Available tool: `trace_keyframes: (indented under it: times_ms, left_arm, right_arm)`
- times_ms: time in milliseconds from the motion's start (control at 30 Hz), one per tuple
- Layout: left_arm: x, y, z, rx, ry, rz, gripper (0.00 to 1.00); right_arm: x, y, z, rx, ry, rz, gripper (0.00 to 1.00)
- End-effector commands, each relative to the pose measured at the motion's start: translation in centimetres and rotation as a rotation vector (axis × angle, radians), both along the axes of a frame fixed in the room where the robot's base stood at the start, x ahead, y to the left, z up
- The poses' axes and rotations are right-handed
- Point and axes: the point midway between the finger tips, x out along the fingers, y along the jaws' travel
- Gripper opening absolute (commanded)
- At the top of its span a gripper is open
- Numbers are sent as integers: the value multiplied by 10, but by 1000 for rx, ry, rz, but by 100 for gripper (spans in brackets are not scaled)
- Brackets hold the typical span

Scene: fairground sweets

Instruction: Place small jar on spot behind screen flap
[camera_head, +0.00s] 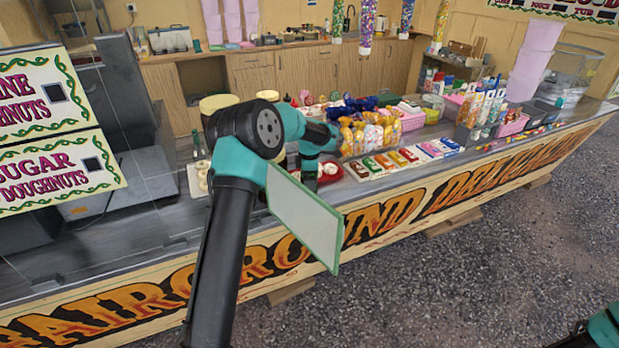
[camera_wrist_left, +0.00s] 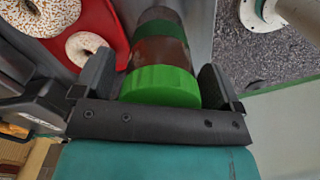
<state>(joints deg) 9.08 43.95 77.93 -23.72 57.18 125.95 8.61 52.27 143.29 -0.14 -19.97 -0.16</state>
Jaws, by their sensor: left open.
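The small jar (camera_wrist_left: 160,86) has a green lid and brown contents. It shows in the left wrist view between the two dark fingers of my left gripper (camera_wrist_left: 157,68). The gripper is open around the jar; I cannot tell whether a finger touches it. In the head view, my left arm hides the jar. The screen flap (camera_head: 306,222) is a pale panel with a green edge, standing at the counter's front side, in front of my left gripper. It also shows at the lower right of the left wrist view (camera_wrist_left: 288,130). The spot behind it is not visible.
A red tray (camera_wrist_left: 105,22) with iced doughnuts (camera_wrist_left: 86,47) lies close beside the jar. Bagged sweets (camera_head: 368,134) and a row of packets (camera_head: 388,161) crowd the counter to the right. The grey counter top (camera_head: 120,240) is bare at the left front.

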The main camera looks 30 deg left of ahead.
Motion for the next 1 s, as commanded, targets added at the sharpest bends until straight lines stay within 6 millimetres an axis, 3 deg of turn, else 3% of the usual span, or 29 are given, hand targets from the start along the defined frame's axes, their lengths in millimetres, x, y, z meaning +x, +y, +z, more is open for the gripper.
trace_keyframes:
  times_ms: [167, 367, 1000]
  left_arm:
    - [0, 0, 1, 1, -1, 0, 90]
    - [0, 0, 16, 1, -2, -1, 90]
    - [-3, -3, 134, 1, -3, 0, 90]
  right_arm:
    - [0, 0, 0, 0, 0, 0, 96]
    - [0, 0, 0, 0, 0, 0, 96]
    - [0, 0, 0, 0, 0, 0, 96]
